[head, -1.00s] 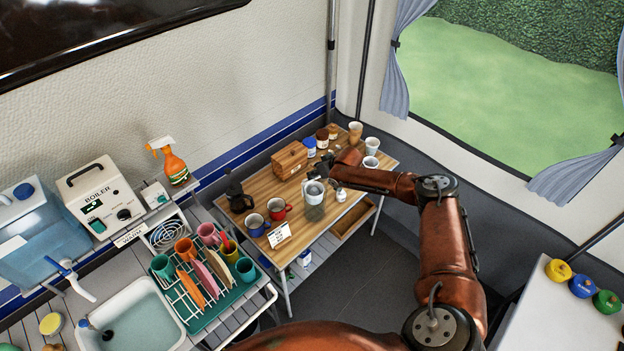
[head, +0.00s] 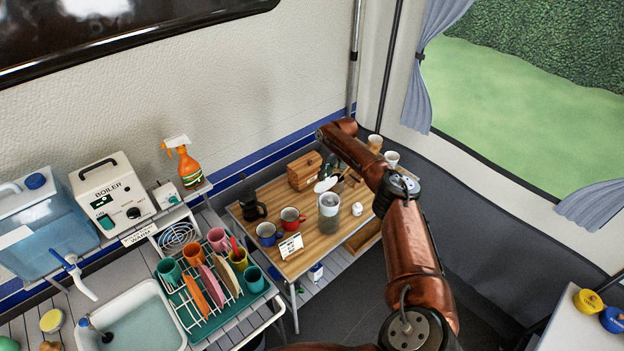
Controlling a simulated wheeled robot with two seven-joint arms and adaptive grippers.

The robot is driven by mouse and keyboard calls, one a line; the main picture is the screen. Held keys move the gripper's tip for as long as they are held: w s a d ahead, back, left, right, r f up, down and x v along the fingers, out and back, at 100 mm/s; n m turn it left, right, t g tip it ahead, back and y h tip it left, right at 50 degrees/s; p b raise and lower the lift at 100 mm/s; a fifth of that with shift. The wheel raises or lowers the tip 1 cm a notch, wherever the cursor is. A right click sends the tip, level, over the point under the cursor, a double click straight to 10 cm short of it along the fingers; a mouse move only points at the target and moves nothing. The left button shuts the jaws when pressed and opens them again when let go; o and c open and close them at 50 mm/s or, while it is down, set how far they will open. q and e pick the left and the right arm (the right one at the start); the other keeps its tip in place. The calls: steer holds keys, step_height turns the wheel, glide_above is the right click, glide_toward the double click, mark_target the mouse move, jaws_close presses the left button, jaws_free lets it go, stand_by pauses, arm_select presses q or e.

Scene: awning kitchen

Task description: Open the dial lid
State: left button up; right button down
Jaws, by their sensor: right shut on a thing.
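A clear canister with a pale grey upper band (head: 329,206) stands upright on the wooden table. A white, round, flat lid (head: 325,185) is just above it, tilted and off to its upper left. My right gripper (head: 335,174) is dark and partly hidden by my own arm. It is shut on the lid at its upper right side. Whether the lid still touches the canister's rim is hard to tell. My left gripper is not in view.
Pale cups (head: 391,158) stand at the right. A dish rack (head: 205,305) is at left.

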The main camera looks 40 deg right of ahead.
mark_target(330, 179)
steer(key=shift+f, duration=0.2)
stand_by(0.4)
steer(key=c, duration=2)
jaws_free()
steer(key=shift+w, duration=0.1)
steer(key=shift+r, duration=0.1)
steer(key=v, duration=1.2)
steer(key=shift+w+d, duration=0.15)
steer(key=shift+w, duration=0.05)
